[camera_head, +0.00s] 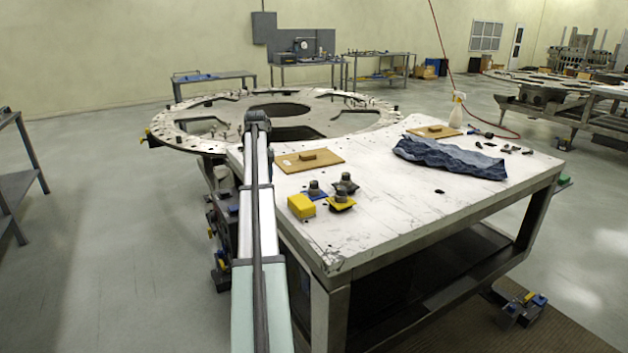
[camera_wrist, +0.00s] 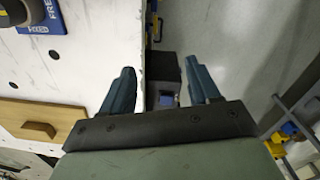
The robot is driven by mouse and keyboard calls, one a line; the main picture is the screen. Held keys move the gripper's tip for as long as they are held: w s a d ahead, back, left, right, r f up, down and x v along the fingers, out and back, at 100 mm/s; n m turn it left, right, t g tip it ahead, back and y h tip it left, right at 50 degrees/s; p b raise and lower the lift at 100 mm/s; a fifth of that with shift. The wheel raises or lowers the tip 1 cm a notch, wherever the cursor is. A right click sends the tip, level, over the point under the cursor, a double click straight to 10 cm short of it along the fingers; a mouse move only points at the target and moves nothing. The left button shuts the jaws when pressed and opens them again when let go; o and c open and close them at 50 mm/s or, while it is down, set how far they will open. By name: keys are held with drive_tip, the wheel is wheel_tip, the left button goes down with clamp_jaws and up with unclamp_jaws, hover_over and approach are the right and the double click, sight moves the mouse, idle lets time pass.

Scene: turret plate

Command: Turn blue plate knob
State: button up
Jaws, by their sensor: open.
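The blue plate (camera_head: 318,196) lies on the white table, with a dark round knob (camera_head: 314,187) standing on it. In the wrist view, part of the blue plate (camera_wrist: 50,20) with white "FREE" lettering shows at the top left, and its knob is cut off by the frame edge. My gripper (camera_wrist: 159,68) is open and empty. Its two dark blue fingers are spread over the table's edge, well to the right of the blue plate in the wrist view. In the head view my arm (camera_head: 259,200) reaches forward along the table's left edge, and its fingers cannot be made out.
A yellow-plate knob (camera_head: 341,204), a black-plate knob (camera_head: 346,185) and a yellow block (camera_head: 301,206) stand close to the blue plate. A wooden board (camera_head: 309,161) lies behind. Blue cloth (camera_head: 450,157) lies to the right. The table's front middle is clear.

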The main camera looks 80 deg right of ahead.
wheel_tip(320, 180, up, 11)
drive_tip(key=m, duration=0.1)
hover_over(314, 182)
wheel_tip(314, 182, down, 13)
drive_tip(key=shift+f, duration=0.15)
drive_tip(key=shift+c, duration=0.3)
drive_tip(key=c, duration=1)
